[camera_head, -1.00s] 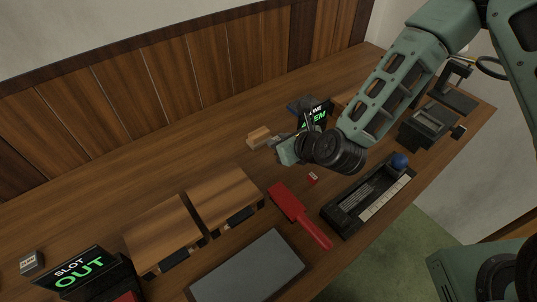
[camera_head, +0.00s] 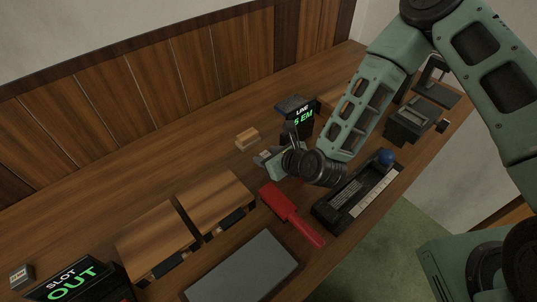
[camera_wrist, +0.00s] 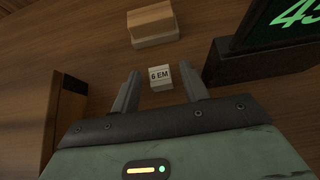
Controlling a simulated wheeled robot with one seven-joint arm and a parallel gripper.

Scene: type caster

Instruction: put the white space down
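The white space is a small pale block marked "6 EM" (camera_wrist: 161,77), standing on the wooden table in the wrist view. My gripper (camera_wrist: 160,88) is open, with one finger on each side of the block and a visible gap to both. In the head view my gripper (camera_head: 262,158) is low over the table, just in front of the small wooden block (camera_head: 247,138). I cannot make out the white space in the head view.
A display (camera_head: 302,117) stands close right of my gripper. A red-handled tool (camera_head: 290,212), a black tray with a blue knob (camera_head: 355,190), two wooden boxes (camera_head: 155,235) and a grey slab (camera_head: 243,268) lie nearer. A "SLOT OUT" display (camera_head: 70,280) is at lower left.

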